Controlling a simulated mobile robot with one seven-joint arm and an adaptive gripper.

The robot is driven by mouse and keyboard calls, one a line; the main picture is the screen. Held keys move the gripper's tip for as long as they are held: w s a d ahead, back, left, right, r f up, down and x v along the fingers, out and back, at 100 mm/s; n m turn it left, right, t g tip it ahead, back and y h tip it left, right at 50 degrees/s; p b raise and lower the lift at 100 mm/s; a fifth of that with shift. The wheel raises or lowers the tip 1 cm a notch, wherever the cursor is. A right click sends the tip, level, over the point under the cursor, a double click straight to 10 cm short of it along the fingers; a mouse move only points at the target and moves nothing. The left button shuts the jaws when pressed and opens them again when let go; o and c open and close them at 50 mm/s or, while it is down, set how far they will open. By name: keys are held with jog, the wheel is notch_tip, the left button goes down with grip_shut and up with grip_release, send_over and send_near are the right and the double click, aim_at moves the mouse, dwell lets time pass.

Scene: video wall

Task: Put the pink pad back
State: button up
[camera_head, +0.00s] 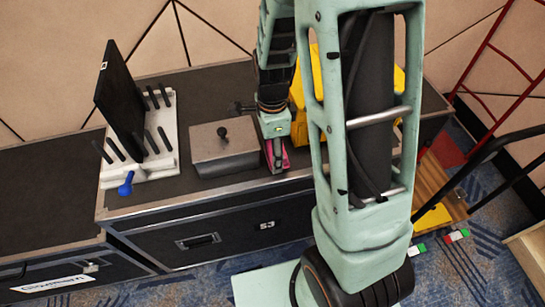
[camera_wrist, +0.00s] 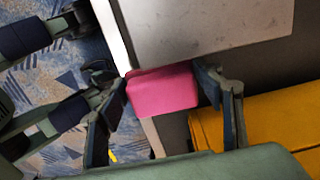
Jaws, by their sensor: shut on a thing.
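A small pink pad (camera_head: 284,158) shows just below my gripper (camera_head: 275,148) in the head view, at the front right part of the dark case top. In the wrist view the pink pad (camera_wrist: 163,93) sits between the two fingers of my gripper (camera_wrist: 165,86), one on each side, and the gripper is shut on it. The pad is beside a grey box with a black knob (camera_head: 225,148); a grey surface also shows right above the pad in the wrist view (camera_wrist: 200,30). I cannot tell whether the pad touches the case top.
A yellow object (camera_head: 299,103) stands close to my gripper, partly hidden by my arm; it also shows in the wrist view (camera_wrist: 260,115). A white pegged rack (camera_head: 168,130) holding a black panel (camera_head: 119,98) stands left, with a blue item (camera_head: 126,184) at its front. A red hand truck (camera_head: 490,50) is at right.

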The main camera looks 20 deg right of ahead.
jog(key=shift+f, duration=1.25)
jog(key=shift+f+b, duration=0.2)
jog(key=shift+b, duration=0.1)
jog(key=o, duration=1.2)
jog(key=shift+r, duration=0.15)
notch_tip(320, 180, up, 12)
jog(key=p, duration=0.2)
jog(key=shift+r+p, duration=0.1)
jog(key=shift+p, duration=0.3)
